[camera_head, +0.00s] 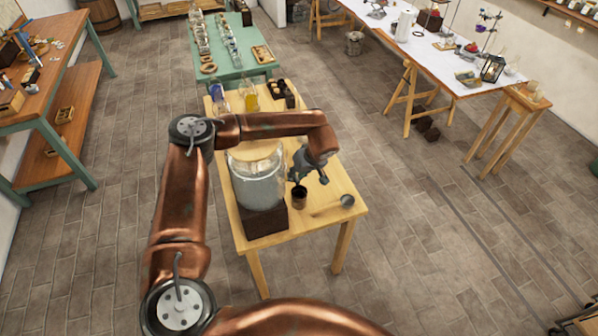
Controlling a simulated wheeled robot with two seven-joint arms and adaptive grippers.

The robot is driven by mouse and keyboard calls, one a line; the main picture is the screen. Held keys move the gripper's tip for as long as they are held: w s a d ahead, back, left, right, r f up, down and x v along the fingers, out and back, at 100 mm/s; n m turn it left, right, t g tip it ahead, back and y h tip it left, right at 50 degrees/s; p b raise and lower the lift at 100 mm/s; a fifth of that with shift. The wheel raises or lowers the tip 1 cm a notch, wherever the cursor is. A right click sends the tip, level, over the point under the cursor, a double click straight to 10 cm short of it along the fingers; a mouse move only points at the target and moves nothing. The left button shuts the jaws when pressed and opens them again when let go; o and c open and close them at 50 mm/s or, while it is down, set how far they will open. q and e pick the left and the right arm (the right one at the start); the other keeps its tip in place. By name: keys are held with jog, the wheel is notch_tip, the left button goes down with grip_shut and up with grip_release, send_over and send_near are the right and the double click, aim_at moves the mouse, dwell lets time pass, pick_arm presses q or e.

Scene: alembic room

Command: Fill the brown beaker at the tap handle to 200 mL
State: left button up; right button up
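A small dark brown beaker (299,199) stands upright on the wooden table, just right of a large glass jar (258,184). The jar has a wooden lid and sits on a dark block (265,222). My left gripper (308,178) points down just above and behind the beaker, close to the jar's right side. Its dark fingers blend with dark parts there, so I cannot tell whether it is open or touches anything. The tap handle is not clearly visible near the gripper. The liquid level in the beaker is too small to read. My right gripper is not in view.
A ladle (347,201) lies at the table's (308,228) right front. Bottles (249,99) and small dark items (288,93) stand at its back. A green table (226,69) with glassware is behind. A long white table (432,56) is right, and open floor lies between.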

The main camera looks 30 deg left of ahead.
pick_arm(q)
jog(key=shift+a+f, duration=0.1)
jog(key=shift+f, duration=0.05)
jog(key=shift+c, duration=0.2)
grip_shut()
jog(key=shift+c, duration=1.4)
grip_release()
grip_shut()
